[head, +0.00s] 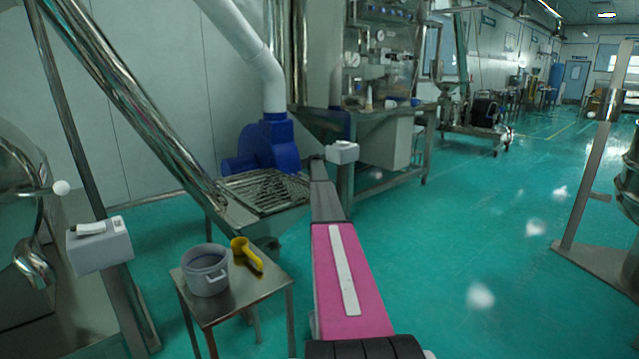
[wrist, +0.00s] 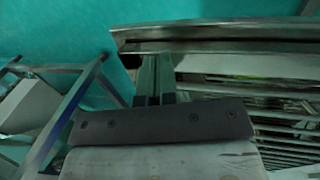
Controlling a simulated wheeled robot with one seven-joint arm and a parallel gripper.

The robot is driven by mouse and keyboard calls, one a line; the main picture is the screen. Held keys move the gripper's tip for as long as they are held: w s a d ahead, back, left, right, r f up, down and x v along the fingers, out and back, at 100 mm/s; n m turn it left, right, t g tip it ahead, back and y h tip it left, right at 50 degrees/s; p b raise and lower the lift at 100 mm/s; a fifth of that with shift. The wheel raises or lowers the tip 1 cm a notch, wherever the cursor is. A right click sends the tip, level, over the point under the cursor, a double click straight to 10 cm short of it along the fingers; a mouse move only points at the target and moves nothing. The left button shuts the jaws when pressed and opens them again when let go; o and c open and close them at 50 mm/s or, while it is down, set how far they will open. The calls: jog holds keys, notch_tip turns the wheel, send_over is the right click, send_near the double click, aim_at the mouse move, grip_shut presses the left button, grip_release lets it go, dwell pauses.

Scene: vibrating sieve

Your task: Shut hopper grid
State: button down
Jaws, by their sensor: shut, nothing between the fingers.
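The hopper grid (head: 262,188) is a barred metal grate over the mouth of the steel hopper (head: 240,214), left of my arm in the head view. From this angle I cannot tell whether it lies fully flat on the rim. In the wrist view the grid bars (wrist: 285,130) run along the right, beside a long metal edge (wrist: 225,34) across the top. My gripper (head: 317,159) is at the right side of the grid; in the wrist view its fingers (wrist: 154,64) are together and empty, close to that edge. I cannot tell whether they touch it.
A small steel table (head: 235,300) with a grey pot (head: 206,272) and a yellow scoop (head: 246,254) stands in front of the hopper. A blue blower (head: 268,148) is behind it. A steel workbench (head: 385,120) stands beyond my gripper. Green floor (head: 470,230) is clear on the right.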

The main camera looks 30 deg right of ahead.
jog(key=shift+x, duration=0.9)
jog(key=shift+s+a, duration=0.15)
jog(key=shift+a, duration=0.05)
jog(key=shift+r, duration=0.1)
jog(key=v, duration=1.2)
